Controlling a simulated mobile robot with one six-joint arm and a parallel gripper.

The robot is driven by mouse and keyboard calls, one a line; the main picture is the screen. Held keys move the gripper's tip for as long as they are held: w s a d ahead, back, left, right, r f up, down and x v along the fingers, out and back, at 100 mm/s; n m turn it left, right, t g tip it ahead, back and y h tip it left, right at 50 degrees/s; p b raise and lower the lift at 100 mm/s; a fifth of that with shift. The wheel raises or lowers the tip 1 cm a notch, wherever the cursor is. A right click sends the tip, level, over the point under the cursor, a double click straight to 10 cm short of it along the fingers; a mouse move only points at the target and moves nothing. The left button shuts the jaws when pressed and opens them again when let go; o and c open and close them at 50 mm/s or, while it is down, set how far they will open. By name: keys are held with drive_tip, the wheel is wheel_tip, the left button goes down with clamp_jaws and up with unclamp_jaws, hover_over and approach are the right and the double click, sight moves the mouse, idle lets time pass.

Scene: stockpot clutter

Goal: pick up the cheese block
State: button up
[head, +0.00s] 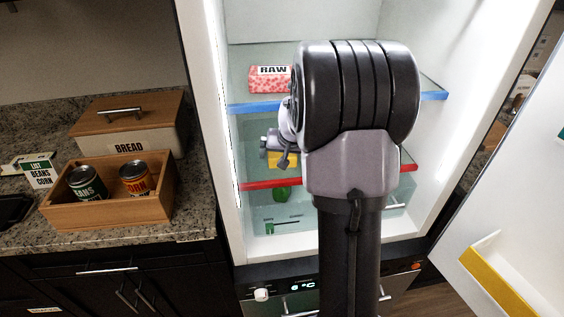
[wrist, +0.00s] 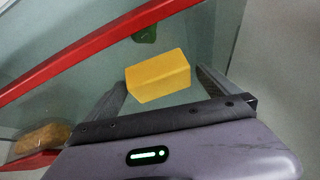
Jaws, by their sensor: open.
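The cheese block (wrist: 158,76) is a plain yellow block on the fridge shelf with the red edge. It also shows in the head view (head: 275,160), partly hidden behind my gripper. My gripper (wrist: 162,84) is open in the wrist view. One finger is at the left of the block and the other at its right, with the block between their tips. I cannot tell whether the fingers touch it. In the head view my gripper (head: 283,150) reaches in at the red-edged shelf, and my arm hides the right part of that shelf.
The red shelf edge (head: 270,184) runs below the block. A RAW meat pack (head: 268,80) sits on the blue-edged shelf above. A green item (head: 281,192) is below the red edge. A brown item (wrist: 42,138) shows at lower left. The fridge door (head: 520,200) is open at right.

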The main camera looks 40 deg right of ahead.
drive_tip(key=shift+r, duration=0.2)
drive_tip(key=shift+c, duration=1.1)
drive_tip(key=c, duration=1.3)
